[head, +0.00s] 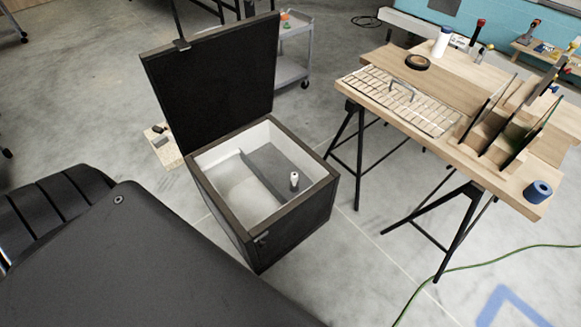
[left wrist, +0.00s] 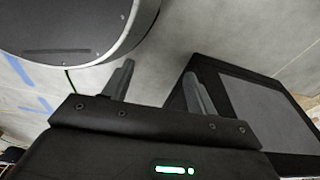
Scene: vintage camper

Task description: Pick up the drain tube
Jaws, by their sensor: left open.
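A small white upright tube (head: 294,181), which looks like the drain tube, stands on the grey raised floor inside an open black box (head: 297,228) with a white inside. The box's black lid (head: 215,85) is tilted up at the back. My left gripper (left wrist: 159,82) shows only in the left wrist view. Its two fingers are apart with nothing between them. A black-framed thing with a grey panel (left wrist: 265,110) is to its right, perhaps part of the box. The tube does not show in that view. My right gripper is in neither view.
A wooden table (head: 530,207) on black trestles stands right of the box, with a wire rack (head: 400,100), a tape roll (head: 417,62) and a blue roll (head: 537,191). A grey cart (head: 291,70) is behind the lid. A green hose (head: 470,262) lies on the floor at right.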

